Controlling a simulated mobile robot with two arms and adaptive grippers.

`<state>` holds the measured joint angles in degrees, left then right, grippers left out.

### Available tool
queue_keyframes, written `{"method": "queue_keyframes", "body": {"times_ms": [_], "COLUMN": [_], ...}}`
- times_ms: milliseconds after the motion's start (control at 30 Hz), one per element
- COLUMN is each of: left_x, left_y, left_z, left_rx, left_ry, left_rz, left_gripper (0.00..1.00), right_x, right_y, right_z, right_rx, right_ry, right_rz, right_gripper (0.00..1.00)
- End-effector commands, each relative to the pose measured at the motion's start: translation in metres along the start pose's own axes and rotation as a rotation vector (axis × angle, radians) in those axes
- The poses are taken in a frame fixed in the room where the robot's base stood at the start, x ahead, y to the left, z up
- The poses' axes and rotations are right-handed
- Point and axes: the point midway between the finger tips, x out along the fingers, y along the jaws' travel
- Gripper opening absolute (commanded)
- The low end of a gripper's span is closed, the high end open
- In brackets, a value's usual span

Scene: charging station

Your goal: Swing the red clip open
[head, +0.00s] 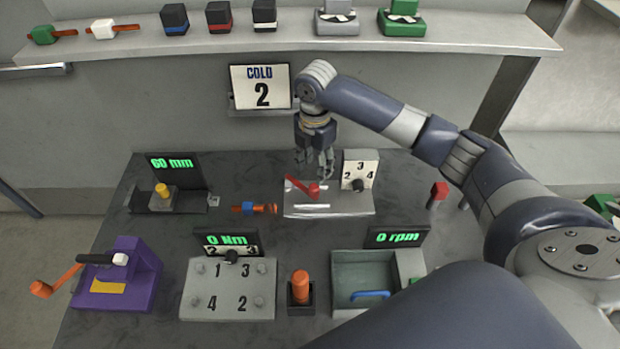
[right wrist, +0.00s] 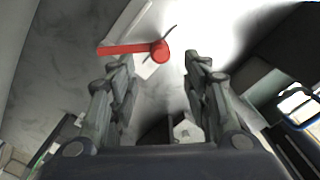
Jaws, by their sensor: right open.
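The red clip (head: 303,188) sits on a pale metal plate (head: 330,203) in the middle of the bench, its arm slanting up to the left from a round pivot. My right gripper (head: 316,168) hangs fingers down just above and behind the clip. It is open and empty. In the right wrist view the red clip (right wrist: 130,49) lies beyond the fingertips of the gripper (right wrist: 158,66), with its round pivot roughly between them. I see no contact. My left gripper is out of view.
A white dial with numbers (head: 360,171) stands close at the right of the clip. A blue and orange piece (head: 254,208) lies to the left. A numbered block (head: 228,290) and an orange knob (head: 300,285) stand in front. A COLD 2 sign (head: 262,88) is behind.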

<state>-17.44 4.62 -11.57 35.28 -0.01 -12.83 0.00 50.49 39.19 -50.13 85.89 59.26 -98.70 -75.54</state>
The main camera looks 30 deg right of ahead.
Motion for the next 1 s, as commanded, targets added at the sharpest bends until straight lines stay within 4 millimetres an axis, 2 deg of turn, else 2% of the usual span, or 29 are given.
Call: {"method": "queue_keyframes", "body": {"times_ms": [167, 400, 600, 867, 1000], "left_x": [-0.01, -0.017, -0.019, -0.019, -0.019], "left_y": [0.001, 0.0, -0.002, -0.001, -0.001], "left_z": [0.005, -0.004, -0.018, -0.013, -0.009], "left_rx": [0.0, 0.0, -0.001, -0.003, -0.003], "left_ry": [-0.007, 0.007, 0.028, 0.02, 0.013], "left_rz": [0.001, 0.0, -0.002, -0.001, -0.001], "left_gripper": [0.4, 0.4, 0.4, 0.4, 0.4], "right_x": [0.034, 0.073, 0.087, 0.089, 0.088], "right_y": [-0.002, 0.0, 0.0, 0.0, 0.0], "right_z": [-0.001, -0.001, 0.0, 0.0, 0.0], "right_rx": [0.001, 0.001, -0.001, -0.002, -0.001], "right_ry": [0.001, 0.001, 0.0, 0.0, 0.0], "right_rz": [-0.006, -0.001, 0.0, 0.001, 0.001], "right_gripper": [0.44, 0.44, 0.44, 0.44, 0.15]}}
